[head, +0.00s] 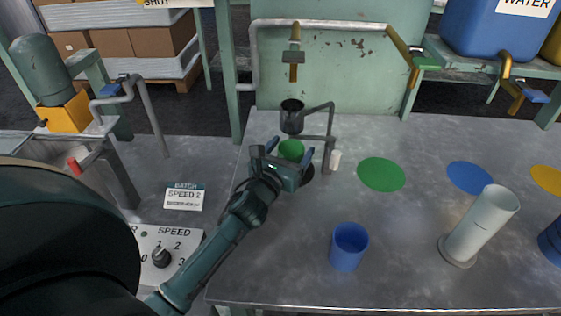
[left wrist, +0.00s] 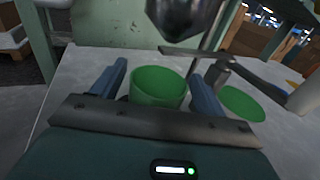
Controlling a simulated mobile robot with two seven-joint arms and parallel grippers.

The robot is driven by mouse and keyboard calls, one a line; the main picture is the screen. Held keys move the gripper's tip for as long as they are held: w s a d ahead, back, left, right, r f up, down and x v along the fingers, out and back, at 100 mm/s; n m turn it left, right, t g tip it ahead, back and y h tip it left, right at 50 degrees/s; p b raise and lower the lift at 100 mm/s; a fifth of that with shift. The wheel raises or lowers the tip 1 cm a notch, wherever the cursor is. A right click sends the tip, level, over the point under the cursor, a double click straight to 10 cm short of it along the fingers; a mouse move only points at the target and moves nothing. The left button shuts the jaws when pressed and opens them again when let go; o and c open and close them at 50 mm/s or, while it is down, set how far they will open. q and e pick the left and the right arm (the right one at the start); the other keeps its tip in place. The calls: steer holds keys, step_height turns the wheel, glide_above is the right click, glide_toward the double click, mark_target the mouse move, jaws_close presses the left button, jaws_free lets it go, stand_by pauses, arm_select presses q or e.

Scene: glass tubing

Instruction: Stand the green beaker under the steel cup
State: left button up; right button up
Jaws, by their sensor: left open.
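The green beaker (head: 291,149) is upright and open at the top. It also shows in the left wrist view (left wrist: 158,88). The dark steel cup (head: 292,117) hangs on a bent stand above the table; its pointed underside (left wrist: 182,14) shows at the top of the left wrist view. In the head view the beaker appears just below the cup. My left gripper (head: 290,153) is open, with one blue finger on each side of the beaker. Its body hides the beaker's lower part, so I cannot tell exactly how the beaker rests. My right gripper is not in view.
A blue beaker (head: 348,247) and a tall pale cylinder (head: 478,228) stand toward the front. Green (head: 381,174) and blue (head: 470,177) discs mark the table. A small white object (head: 335,160) is beside the stand. Taps hang over the back edge.

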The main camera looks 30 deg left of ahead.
arm_select(q)
steer(key=s, duration=1.1)
steer(key=shift+s+d+b, duration=0.25)
steer(key=shift+d+b, duration=0.05)
steer(key=shift+b, duration=0.05)
